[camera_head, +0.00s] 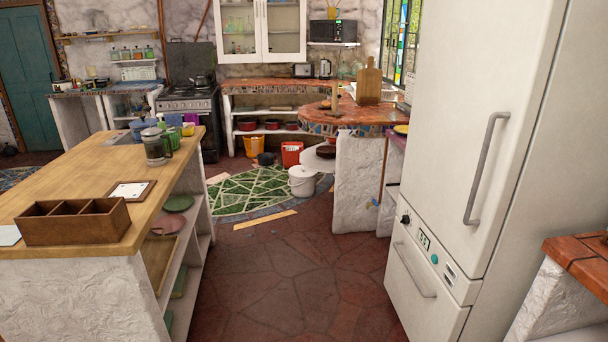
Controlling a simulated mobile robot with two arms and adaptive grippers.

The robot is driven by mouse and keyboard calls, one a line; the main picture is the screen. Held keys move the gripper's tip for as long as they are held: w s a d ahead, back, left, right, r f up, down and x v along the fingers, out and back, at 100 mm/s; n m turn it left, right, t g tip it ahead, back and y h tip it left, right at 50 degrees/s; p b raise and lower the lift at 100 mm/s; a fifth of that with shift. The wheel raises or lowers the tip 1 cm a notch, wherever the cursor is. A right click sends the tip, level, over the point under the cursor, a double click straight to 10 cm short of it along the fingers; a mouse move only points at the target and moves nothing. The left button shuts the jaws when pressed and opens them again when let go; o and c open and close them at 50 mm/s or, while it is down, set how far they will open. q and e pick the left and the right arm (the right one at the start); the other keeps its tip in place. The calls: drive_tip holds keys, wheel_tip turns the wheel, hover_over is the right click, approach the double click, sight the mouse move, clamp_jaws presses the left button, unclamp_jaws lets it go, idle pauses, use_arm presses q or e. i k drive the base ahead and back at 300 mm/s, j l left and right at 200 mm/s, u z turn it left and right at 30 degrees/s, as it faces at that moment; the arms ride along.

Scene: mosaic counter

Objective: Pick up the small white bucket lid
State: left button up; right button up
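A small white bucket (302,186) stands upright on the floor beyond the kitchen island, left of the rounded end of the mosaic counter. A pale top, which looks like its lid (302,171), covers the bucket; the lid's edge is too small to make out clearly. Neither of my grippers shows in the head view.
A wooden-topped island (90,178) stands at left and a white fridge (470,130) at right, with clear stone floor (300,265) between. A thin wooden plank (264,220) and a green patterned rug (245,192) lie near the bucket. Orange (254,146) and red (291,153) buckets stand behind.

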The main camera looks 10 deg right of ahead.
sight(298, 171)
drive_tip(key=i+z, duration=0.35)
drive_tip(key=i, duration=1.75)
drive_tip(key=i+u, duration=0.15)
drive_tip(key=i, duration=2.05)
drive_tip(key=i+u, duration=0.15)
drive_tip(key=i, duration=0.4)
drive_tip(key=i+u, duration=0.1)
drive_tip(key=i, duration=0.45)
drive_tip(key=i+l+u, duration=0.15)
drive_tip(key=i, duration=0.4)
drive_tip(key=i+l+u, duration=0.15)
drive_tip(key=i, duration=0.4)
drive_tip(key=i+u, duration=0.2)
drive_tip(key=i, duration=1.35)
drive_tip(key=i+z, duration=0.3)
drive_tip(key=z, duration=0.15)
drive_tip(key=i+j+z, duration=0.1)
drive_tip(key=i+z, duration=0.15)
drive_tip(key=z, duration=0.2)
drive_tip(key=i+j+z, duration=0.2)
drive_tip(key=z, duration=0.25)
drive_tip(key=i, duration=0.1)
